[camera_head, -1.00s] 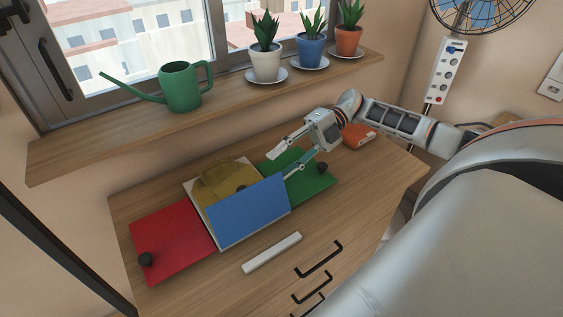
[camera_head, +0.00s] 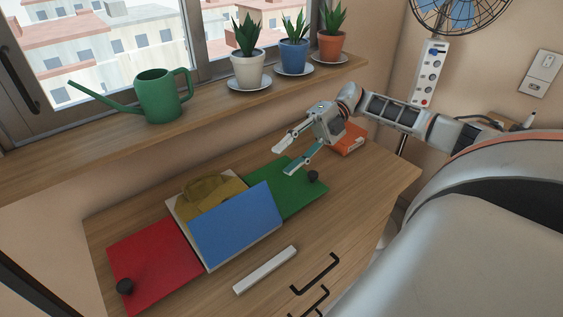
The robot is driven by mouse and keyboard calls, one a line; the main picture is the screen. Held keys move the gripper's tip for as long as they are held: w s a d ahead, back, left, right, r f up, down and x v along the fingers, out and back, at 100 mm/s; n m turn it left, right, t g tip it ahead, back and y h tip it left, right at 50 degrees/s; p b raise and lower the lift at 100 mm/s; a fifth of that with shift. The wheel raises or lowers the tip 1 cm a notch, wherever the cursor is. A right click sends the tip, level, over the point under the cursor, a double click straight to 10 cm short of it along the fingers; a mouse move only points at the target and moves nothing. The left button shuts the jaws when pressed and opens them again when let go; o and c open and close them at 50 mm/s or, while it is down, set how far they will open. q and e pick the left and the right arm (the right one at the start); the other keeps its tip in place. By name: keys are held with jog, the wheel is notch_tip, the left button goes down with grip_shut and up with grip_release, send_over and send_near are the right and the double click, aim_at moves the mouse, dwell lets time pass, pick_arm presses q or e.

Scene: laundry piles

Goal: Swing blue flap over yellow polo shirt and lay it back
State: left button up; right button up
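A folding board lies on the wooden cabinet top, with a red flap (camera_head: 155,262) on the left and a green flap (camera_head: 287,190) on the right. The blue flap (camera_head: 238,226) is at the front middle, covering the lower part of the yellow polo shirt (camera_head: 207,192); its upper edge appears raised. The shirt's upper part shows behind it on the pale board. My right gripper (camera_head: 283,160) is open and empty above the back of the green flap, apart from the blue flap. My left gripper is out of view.
A white bar (camera_head: 265,270) lies in front of the board. An orange box (camera_head: 349,139) sits behind my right gripper. A green watering can (camera_head: 160,97) and potted plants (camera_head: 247,65) stand on the sill above. The cabinet top right of the green flap is clear.

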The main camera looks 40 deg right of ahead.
pick_arm(q)
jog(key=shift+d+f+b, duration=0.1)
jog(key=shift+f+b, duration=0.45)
jog(key=shift+b, duration=0.6)
pick_arm(e)
jog(key=v, duration=0.3)
jog(key=shift+d, duration=0.15)
